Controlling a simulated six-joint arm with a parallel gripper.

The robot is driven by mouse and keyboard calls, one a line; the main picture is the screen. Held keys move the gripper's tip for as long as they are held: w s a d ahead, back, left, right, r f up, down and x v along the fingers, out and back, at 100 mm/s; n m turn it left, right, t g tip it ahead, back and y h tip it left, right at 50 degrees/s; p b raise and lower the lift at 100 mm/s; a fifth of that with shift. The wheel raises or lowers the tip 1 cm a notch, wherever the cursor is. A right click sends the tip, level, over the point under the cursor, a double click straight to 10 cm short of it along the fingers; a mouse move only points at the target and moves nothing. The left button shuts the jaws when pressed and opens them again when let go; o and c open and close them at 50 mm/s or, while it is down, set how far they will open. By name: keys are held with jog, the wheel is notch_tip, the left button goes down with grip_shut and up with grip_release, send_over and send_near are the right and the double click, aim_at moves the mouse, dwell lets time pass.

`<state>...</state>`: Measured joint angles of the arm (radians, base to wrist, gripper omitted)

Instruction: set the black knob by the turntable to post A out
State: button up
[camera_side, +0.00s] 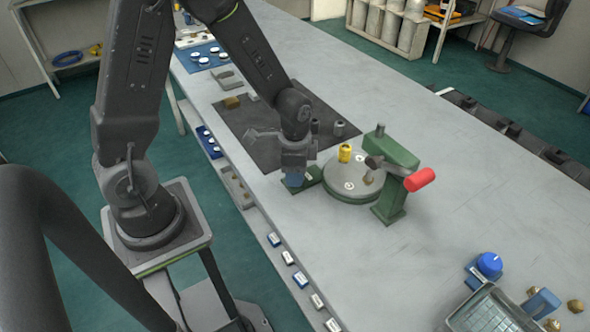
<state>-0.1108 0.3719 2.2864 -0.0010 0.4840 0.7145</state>
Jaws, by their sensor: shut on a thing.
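The turntable (346,191) is a grey round plate on the bench with a yellow part (345,153) and several small marked spots on it. A small green block (313,174) sits at its left edge. My gripper (294,180) is low over the bench at that left side, pointing down, with its fingertips beside the green block. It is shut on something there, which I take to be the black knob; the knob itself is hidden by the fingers. I cannot read the knob's setting or any post letters in this view.
A green press frame (393,196) with a red handle (419,179) stands over the right of the turntable. A dark mat (262,140) lies behind. A blue knob (489,265) and a grey tray (490,312) are at the front right. The bench's middle right is clear.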

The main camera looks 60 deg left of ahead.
jog(key=o, duration=0.9)
notch_tip(320, 180, up, 14)
jog(key=shift+f, duration=0.1)
dwell(0.4)
jog(key=s+d+r+n+t, duration=0.1)
jog(key=s+r+n+t, duration=0.1)
jog(key=s+r, duration=0.1)
jog(key=s+d+r+n+t, duration=0.1)
jog(key=s+r+n, duration=0.1)
jog(key=s+r, duration=0.1)
jog(key=s+d+r+n+t, duration=0.1)
jog(key=s+r+n+t, duration=0.1)
jog(key=s, duration=0.3)
jog(key=shift+s+d+r+n+t, duration=0.3)
jog(key=shift+r+n, duration=0.1)
jog(key=shift+n, duration=0.1)
